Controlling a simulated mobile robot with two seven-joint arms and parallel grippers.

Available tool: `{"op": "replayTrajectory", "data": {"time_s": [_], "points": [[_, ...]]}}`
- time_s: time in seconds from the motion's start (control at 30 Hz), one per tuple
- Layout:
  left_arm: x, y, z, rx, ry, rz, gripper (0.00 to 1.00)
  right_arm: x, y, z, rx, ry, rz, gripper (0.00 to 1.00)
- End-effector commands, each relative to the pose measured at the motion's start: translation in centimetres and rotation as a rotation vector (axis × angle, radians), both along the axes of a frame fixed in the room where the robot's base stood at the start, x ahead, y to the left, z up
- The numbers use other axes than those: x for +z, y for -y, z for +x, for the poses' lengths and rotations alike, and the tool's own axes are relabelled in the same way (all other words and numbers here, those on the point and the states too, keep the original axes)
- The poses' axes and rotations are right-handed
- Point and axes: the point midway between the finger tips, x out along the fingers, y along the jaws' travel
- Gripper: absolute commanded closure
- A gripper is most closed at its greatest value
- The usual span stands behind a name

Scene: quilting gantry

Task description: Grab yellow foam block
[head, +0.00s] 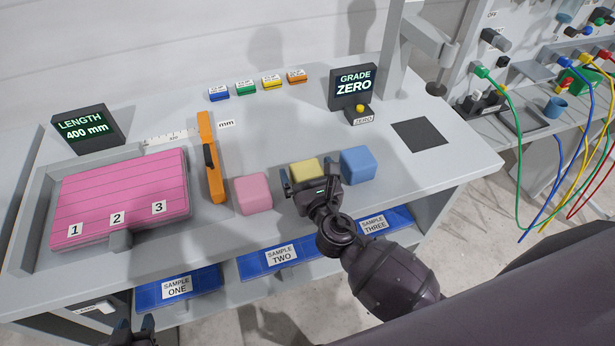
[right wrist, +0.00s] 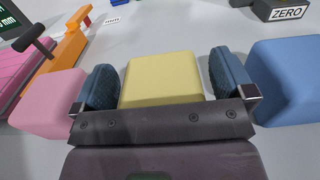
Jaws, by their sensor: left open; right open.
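The yellow foam block (head: 304,169) sits on the grey table between a pink block (head: 253,193) and a blue block (head: 358,163). My right gripper (head: 312,182) is open at the yellow block, and its body hides the block's near part. In the right wrist view the yellow block (right wrist: 161,78) lies between the two blue fingers of the right gripper (right wrist: 160,88), with a narrow gap on each side. My left gripper (head: 134,330) is open and empty at the bottom left, below the table's front edge.
The pink block (right wrist: 48,102) and blue block (right wrist: 285,80) stand close outside the right fingers. A pink sheet (head: 120,195) in a tray and an orange bar (head: 206,150) lie left. Blue sample trays (head: 178,287) hang under the front edge.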

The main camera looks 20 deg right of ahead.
Motion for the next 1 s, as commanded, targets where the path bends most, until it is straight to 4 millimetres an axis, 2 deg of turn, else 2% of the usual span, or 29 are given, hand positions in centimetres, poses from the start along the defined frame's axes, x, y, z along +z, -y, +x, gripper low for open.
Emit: {"op": "replayTrajectory", "data": {"time_s": [0.13, 0.43, 0.77, 0.87, 1.0], "points": [[0.0, 0.0, 0.0, 0.000, 0.000, 0.000, 0.57, 0.0, 0.0, 0.0, 0.000, 0.000, 0.000, 0.02], [-0.2, 0.0, -0.2, 0.001, -0.005, 0.001, 0.57, 0.0, 0.0, 0.0, 0.000, 0.000, 0.000, 0.47], [-0.2, -0.1, -0.6, 0.003, -0.014, 0.001, 0.57, 0.6, 0.0, 0.0, 0.000, 0.002, 0.000, 0.48], [0.5, -0.1, -0.6, 0.003, -0.013, 0.001, 0.57, 1.8, 0.0, 0.0, 0.001, 0.003, 0.000, 0.48], [1.8, -0.1, -0.5, 0.003, -0.011, 0.001, 0.57, 4.6, 0.1, 0.0, 0.001, 0.005, -0.001, 0.48]]}}
